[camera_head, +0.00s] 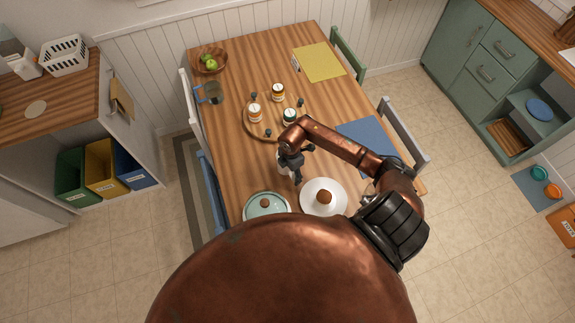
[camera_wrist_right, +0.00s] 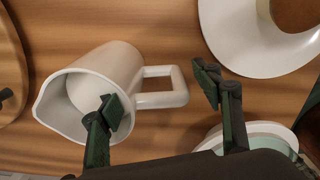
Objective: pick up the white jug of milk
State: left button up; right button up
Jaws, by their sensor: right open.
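The white jug (camera_wrist_right: 115,75) lies in view below my right gripper in the right wrist view, its spout to the left and its handle (camera_wrist_right: 165,88) to the right. Pale milk (camera_wrist_right: 88,92) shows inside it. My right gripper (camera_wrist_right: 158,92) is open, with one finger in front of the jug's body and the other to the right of the handle. The handle appears between the fingers; I cannot tell the height gap. In the head view my right gripper (camera_head: 298,172) hangs over the table, mostly hiding the jug (camera_head: 283,163). My left gripper is not in view.
A round tray (camera_head: 262,136) with several jars is beyond. A blue mat (camera_head: 375,132) lies right.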

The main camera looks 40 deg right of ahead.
notch_tip(320, 180, down, 2)
grip_shut()
dwell(0.9)
